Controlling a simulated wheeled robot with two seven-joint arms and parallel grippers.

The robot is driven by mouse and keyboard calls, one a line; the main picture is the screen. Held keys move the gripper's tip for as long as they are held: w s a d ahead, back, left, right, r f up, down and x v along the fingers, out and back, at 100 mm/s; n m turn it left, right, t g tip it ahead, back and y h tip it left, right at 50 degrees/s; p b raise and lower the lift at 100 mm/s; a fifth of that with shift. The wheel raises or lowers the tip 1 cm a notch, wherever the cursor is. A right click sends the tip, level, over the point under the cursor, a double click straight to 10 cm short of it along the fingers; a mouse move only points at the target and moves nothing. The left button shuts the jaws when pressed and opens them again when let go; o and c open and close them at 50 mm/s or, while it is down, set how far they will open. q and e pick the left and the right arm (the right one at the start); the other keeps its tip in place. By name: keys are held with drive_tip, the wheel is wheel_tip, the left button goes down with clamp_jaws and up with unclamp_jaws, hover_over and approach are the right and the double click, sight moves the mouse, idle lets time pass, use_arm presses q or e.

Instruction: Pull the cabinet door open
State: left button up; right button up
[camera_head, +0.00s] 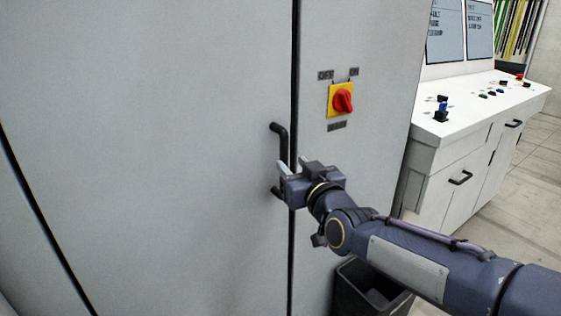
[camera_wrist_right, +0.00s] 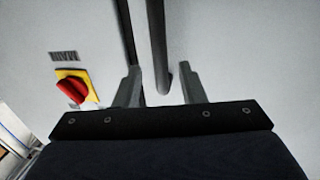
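The grey cabinet door (camera_head: 190,150) fills the left and middle of the head view. It looks shut, with a thin dark seam along its right edge. A black bar handle (camera_head: 283,145) stands upright near that edge; its lower part is partly hidden by my right gripper (camera_head: 292,166). In the right wrist view, my right gripper (camera_wrist_right: 161,87) is open, its fingers wide apart. The handle (camera_wrist_right: 157,40) shows in the gap between the fingers, with clear space to each side. I cannot tell how deep it sits between them. My left gripper is not in view.
A red rotary switch on a yellow plate (camera_head: 341,100) sits on the panel right of the seam. A black bin (camera_head: 362,295) stands on the floor under my right arm. A white control desk (camera_head: 455,150) with buttons and screens stands to the right.

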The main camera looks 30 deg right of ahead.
sight(286, 158)
drive_tip(key=w, duration=0.4)
drive_tip(key=w+p, duration=0.1)
drive_tip(key=w, duration=0.1)
drive_tip(key=shift+d, duration=0.35)
clamp_jaws()
drive_tip(key=shift+s, duration=0.1)
